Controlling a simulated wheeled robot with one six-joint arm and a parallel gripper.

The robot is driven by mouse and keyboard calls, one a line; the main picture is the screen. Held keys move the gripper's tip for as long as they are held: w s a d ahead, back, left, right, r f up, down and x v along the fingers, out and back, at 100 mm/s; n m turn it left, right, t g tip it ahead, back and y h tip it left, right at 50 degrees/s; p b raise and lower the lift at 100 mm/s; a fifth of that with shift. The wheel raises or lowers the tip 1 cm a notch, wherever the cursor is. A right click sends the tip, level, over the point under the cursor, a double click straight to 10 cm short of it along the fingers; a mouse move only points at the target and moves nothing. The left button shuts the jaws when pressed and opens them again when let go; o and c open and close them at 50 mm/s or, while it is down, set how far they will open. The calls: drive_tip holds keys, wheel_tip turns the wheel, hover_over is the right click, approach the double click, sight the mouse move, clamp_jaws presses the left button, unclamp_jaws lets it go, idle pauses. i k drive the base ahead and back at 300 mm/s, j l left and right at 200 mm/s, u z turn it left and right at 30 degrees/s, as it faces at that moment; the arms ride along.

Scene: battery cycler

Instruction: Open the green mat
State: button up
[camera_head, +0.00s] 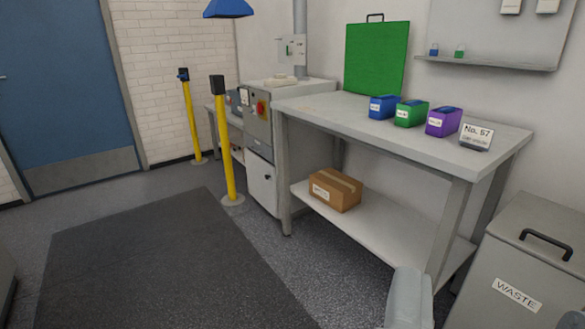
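The green mat (376,60) is a flat green panel with a dark handle on its top edge. It stands upright, leaning near the wall at the back left of the grey workbench (335,112). I cannot tell from here whether it is folded. My gripper's fingers do not show. A rounded grey part at the bottom edge, right of centre, appears to be mine.
Blue (383,107), green (410,113) and purple (443,121) blocks and a "No. 57" sign (475,136) line the bench's right half. A cardboard box (335,190) sits on the lower shelf. A waste bin (520,270) stands right. Yellow posts (227,150) stand left. Dark floor mat (165,265) is clear.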

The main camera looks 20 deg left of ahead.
sight(375, 52)
drive_tip(key=u, duration=0.3)
drive_tip(key=i+j, duration=0.15)
drive_tip(key=i, duration=0.3)
drive_tip(key=i+j, duration=0.1)
drive_tip(key=i, duration=0.35)
drive_tip(key=i+j+z, duration=0.1)
drive_tip(key=i, duration=0.4)
drive_tip(key=i+j, duration=0.2)
drive_tip(key=i, duration=0.25)
drive_tip(key=i+j, duration=0.2)
drive_tip(key=i, duration=0.25)
